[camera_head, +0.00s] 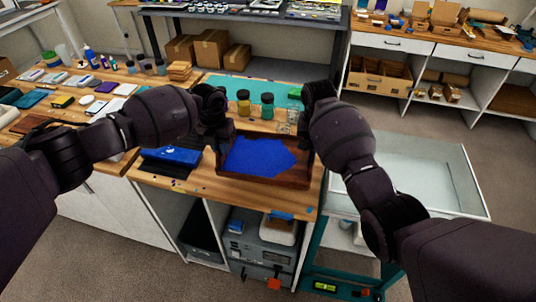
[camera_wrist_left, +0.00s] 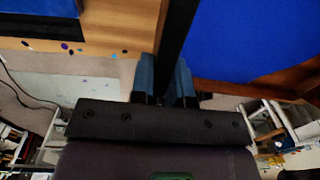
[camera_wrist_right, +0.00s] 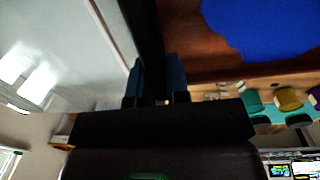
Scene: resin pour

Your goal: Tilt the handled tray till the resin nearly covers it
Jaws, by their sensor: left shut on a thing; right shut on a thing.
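The handled tray (camera_head: 262,181) is dark brown wood with black side handles, over the front of the wooden bench. Bright blue resin (camera_head: 258,157) covers much of its floor, with an uneven edge. Bare brown floor shows on the right, where the right wrist view shows a wide bare strip (camera_wrist_right: 195,45). In the left wrist view the resin (camera_wrist_left: 250,40) comes close to the left wall. My left gripper (camera_wrist_left: 165,80) is shut on the left handle (camera_wrist_left: 176,35). My right gripper (camera_wrist_right: 156,80) is shut on the right handle (camera_wrist_right: 146,30). I cannot tell the tray's tilt.
Yellow and teal jars (camera_head: 243,103) (camera_head: 267,106) and clear cups stand behind the tray on a teal mat (camera_head: 222,84). A blue item (camera_head: 172,156) lies left of the tray. A white-topped cart (camera_head: 430,180) stands on the right.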

